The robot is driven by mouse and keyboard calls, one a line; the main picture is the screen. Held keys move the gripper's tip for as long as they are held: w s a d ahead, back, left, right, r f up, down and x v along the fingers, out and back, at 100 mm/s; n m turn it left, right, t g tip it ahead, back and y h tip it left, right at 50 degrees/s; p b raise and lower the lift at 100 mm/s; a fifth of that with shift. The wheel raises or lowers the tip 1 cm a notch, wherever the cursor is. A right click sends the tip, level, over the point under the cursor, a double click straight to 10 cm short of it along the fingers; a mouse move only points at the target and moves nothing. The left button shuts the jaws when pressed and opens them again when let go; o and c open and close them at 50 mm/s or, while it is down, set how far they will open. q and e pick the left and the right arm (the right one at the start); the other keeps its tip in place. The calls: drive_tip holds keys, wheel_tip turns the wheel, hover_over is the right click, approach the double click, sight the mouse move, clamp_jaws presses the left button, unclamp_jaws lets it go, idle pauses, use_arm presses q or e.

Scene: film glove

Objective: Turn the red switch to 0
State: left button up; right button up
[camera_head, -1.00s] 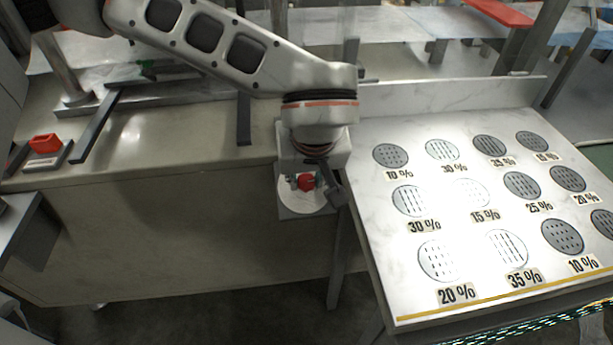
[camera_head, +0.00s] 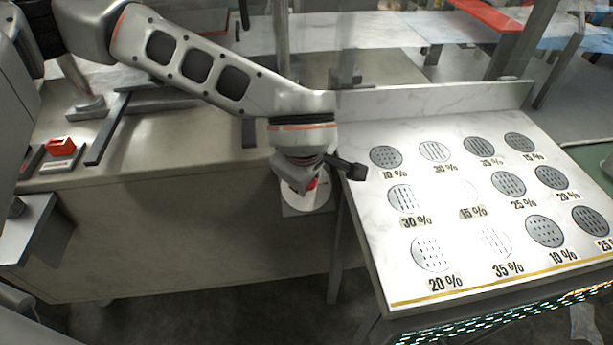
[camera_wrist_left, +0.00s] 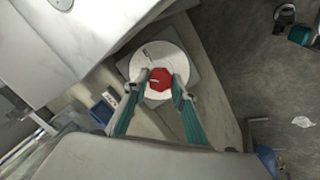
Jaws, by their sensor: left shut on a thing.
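The red switch (camera_wrist_left: 160,79) is a red knob in the middle of a round white dial on a grey box. In the left wrist view my left gripper (camera_wrist_left: 161,82) has one finger on each side of the knob, closed on it. In the head view only a bit of the red switch (camera_head: 312,184) shows beneath my left gripper (camera_head: 303,182). The white dial (camera_head: 306,200) shows around it, with the box on the front of the grey counter. The dial's markings are too small to read. My right gripper is not in view.
A marble-topped table (camera_head: 400,285) with several round perforated discs and percent labels stands right of the switch. A red object on a grey base (camera_head: 60,147) sits on the counter at left. The floor in front is clear.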

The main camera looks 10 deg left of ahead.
use_arm(q)
drive_tip(key=n, duration=0.4)
drive_tip(key=shift+s+f+n+t, duration=0.1)
drive_tip(key=shift+s+n+t, duration=0.05)
drive_tip(key=shift+n+t, duration=0.15)
drive_tip(key=n, duration=0.4)
drive_tip(key=shift+t, duration=0.3)
drive_tip(key=shift+n, duration=0.3)
drive_tip(key=o, duration=1.1)
drive_tip(key=v, duration=1.2)
